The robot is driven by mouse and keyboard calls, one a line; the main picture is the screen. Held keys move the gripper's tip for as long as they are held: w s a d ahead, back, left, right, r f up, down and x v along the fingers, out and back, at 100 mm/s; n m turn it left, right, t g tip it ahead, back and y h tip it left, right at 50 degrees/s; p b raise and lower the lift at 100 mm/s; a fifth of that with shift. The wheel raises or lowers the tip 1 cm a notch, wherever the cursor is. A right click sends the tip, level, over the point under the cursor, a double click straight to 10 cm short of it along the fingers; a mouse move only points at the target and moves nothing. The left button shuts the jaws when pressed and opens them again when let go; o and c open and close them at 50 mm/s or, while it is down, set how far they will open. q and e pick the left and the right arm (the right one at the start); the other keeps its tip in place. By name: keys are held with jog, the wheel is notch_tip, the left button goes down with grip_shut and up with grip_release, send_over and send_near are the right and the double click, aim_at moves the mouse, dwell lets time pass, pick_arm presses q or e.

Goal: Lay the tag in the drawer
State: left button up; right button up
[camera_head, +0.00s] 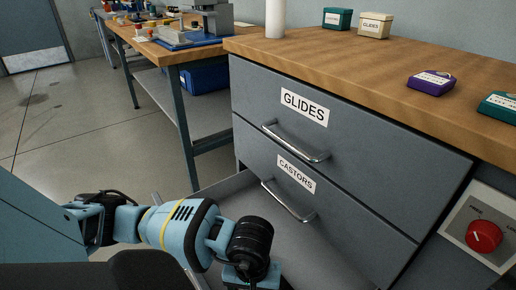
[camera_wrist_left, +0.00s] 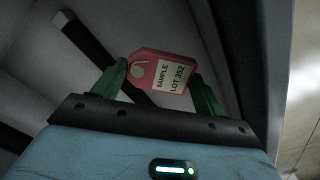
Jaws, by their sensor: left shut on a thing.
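The tag (camera_wrist_left: 163,73) is a small pink-red plate with a round hole and a pale label reading "SAMPLE LOT 352". It sits between the green fingers of my left gripper (camera_wrist_left: 160,82), which is shut on it. In the head view my left arm reaches down at the bottom middle, and the fingers and the tag are out of frame. An open drawer (camera_head: 222,190) with grey walls lies below the closed "CASTORS" drawer. My left wrist is over or beside it, and its front is mostly hidden by my arm. My right gripper is not in view.
The "GLIDES" drawer (camera_head: 303,127) and "CASTORS" drawer (camera_head: 345,218) are shut, with protruding bar handles. The wooden worktop (camera_head: 350,58) carries small labelled boxes, including a purple one (camera_head: 432,82), and a white cylinder (camera_head: 275,18). A red knob (camera_head: 484,236) is at right.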

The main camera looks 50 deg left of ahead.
pick_arm(q)
notch_tip(320, 180, down, 2)
jog(key=shift+f, duration=0.15)
jog(key=shift+f+b, duration=0.45)
jog(key=shift+f, duration=0.05)
notch_tip(320, 180, down, 4)
jog(key=shift+r+b, duration=0.1)
jog(key=shift+b, duration=0.65)
jog(key=shift+f, duration=0.2)
jog(key=o, duration=0.9)
jog(key=shift+c, duration=0.2)
jog(key=shift+o, duration=0.5)
jog(key=shift+r, duration=0.25)
notch_tip(320, 180, up, 11)
jog(key=p, duration=0.4)
jog(key=shift+r, duration=0.4)
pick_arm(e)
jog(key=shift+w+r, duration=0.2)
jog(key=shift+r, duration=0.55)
